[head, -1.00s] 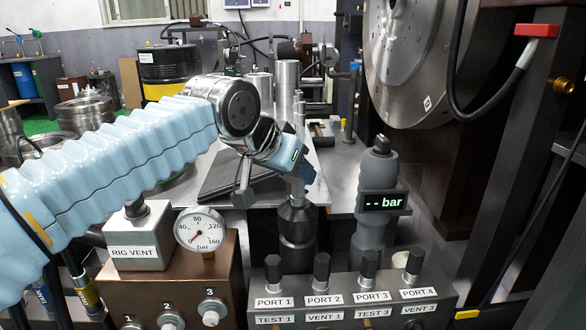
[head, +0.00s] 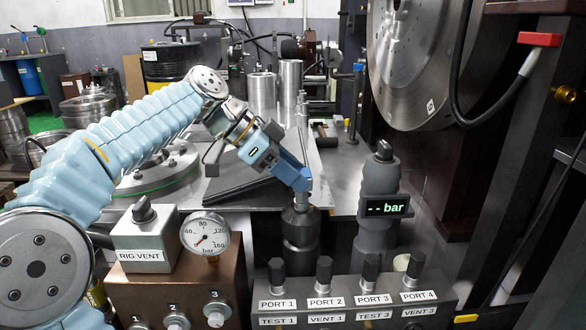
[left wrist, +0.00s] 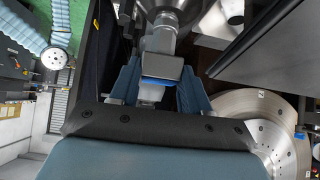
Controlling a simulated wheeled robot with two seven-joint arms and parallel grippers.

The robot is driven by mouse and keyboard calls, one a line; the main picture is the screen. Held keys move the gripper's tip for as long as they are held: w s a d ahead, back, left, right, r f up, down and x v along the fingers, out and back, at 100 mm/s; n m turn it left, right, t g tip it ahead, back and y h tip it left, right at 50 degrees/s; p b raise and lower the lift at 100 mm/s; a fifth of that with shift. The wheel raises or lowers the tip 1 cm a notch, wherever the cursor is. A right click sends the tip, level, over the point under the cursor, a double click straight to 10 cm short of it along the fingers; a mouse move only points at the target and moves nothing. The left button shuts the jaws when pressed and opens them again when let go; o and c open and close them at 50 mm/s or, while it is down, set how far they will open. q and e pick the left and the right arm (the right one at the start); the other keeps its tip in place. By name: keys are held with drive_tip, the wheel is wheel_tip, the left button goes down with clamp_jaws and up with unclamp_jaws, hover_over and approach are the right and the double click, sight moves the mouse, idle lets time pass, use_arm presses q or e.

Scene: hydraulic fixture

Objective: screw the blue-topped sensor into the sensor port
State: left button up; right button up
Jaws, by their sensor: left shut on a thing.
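My left gripper (head: 299,180) reaches in from the upper left, tilted, with its blue fingers shut on the sensor (head: 304,198). In the head view only a grey lower part of the sensor shows below the fingers; they hide its top. In the left wrist view the sensor's blue top (left wrist: 160,82) sits between the two fingers (left wrist: 158,90). The sensor stands over a dark round fitting (head: 300,222), which seems to be the sensor port, and its lower end appears to meet the fitting's top. How deep it sits I cannot tell. My right gripper is out of view.
A grey device with a "bar" display (head: 386,208) stands just right of the fitting. A valve block (head: 350,290) with several knobs lies in front. The RIG VENT box (head: 144,245) and a dial gauge (head: 205,236) stand at left. A large steel disc (head: 420,60) rises at right.

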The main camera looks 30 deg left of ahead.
use_arm(q)
drive_tip(key=m+g+p, duration=0.1)
drive_tip(key=m+p, duration=0.1)
drive_tip(key=m+g+h+p, duration=0.1)
drive_tip(key=m+g+p, duration=0.1)
drive_tip(key=w+m+g+p, duration=0.1)
drive_tip(key=p, duration=0.1)
drive_tip(key=shift+a+r+m+g+h, duration=0.2)
drive_tip(key=shift+m+g+h, duration=0.1)
drive_tip(key=shift+m+g, duration=0.1)
drive_tip(key=shift+c, duration=0.4)
drive_tip(key=o, duration=0.7)
drive_tip(key=shift+f+m, duration=0.3)
drive_tip(key=shift+f, duration=0.1)
drive_tip(key=o, duration=0.5)
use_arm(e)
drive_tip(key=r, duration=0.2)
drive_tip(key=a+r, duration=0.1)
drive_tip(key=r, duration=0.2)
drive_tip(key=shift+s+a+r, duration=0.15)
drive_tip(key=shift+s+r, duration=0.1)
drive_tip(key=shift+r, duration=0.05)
use_arm(q)
drive_tip(key=shift+p+v, duration=3.45)
drive_tip(key=shift+v, duration=3.45)
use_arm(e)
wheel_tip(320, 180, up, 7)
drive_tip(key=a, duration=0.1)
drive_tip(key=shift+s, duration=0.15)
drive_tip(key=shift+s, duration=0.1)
